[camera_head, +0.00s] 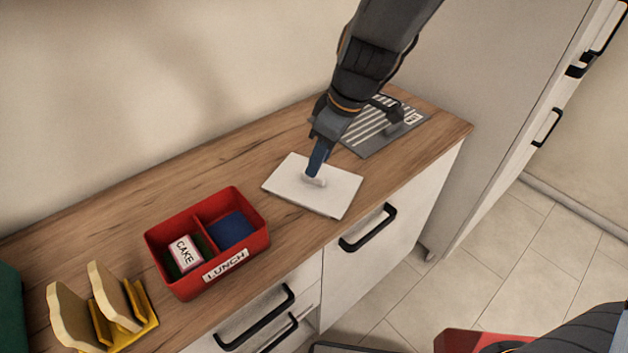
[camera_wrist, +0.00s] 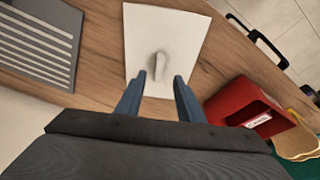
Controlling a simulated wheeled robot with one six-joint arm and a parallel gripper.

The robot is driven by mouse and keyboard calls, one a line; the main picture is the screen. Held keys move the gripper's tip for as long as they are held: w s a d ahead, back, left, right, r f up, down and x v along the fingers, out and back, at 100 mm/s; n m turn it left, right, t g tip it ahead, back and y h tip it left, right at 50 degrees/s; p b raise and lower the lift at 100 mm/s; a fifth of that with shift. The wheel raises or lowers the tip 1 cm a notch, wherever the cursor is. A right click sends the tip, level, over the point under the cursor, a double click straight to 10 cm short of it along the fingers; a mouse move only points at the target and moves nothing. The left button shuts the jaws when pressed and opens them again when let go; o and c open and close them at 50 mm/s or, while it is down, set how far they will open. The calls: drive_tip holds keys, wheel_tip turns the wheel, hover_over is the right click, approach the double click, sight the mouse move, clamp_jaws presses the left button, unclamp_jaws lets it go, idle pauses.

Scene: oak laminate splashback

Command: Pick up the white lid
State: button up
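The white lid (camera_head: 337,194) is a flat rectangular plate lying on the wooden counter, with a small upright handle in its middle. In the wrist view the lid (camera_wrist: 185,30) lies ahead of my gripper (camera_wrist: 160,76). Its handle (camera_wrist: 158,64) stands near the gap between the two blue fingertips, which are apart. In the head view my gripper (camera_head: 315,172) points down over the lid at the handle and partly hides it. I cannot tell whether a finger touches the handle.
A red lunch box (camera_head: 262,243) with a "CAKE" item (camera_head: 185,253) and a blue piece stands left of the lid. A yellow rack (camera_head: 150,318) with bread slices is further left. A grey striped mat (camera_head: 372,140) lies behind right. The counter's front edge is close.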

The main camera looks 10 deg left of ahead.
drive_tip(key=shift+p+x, duration=0.45)
drive_tip(key=shift+x, duration=1.95)
drive_tip(key=shift+d, duration=0.1)
clamp_jaws()
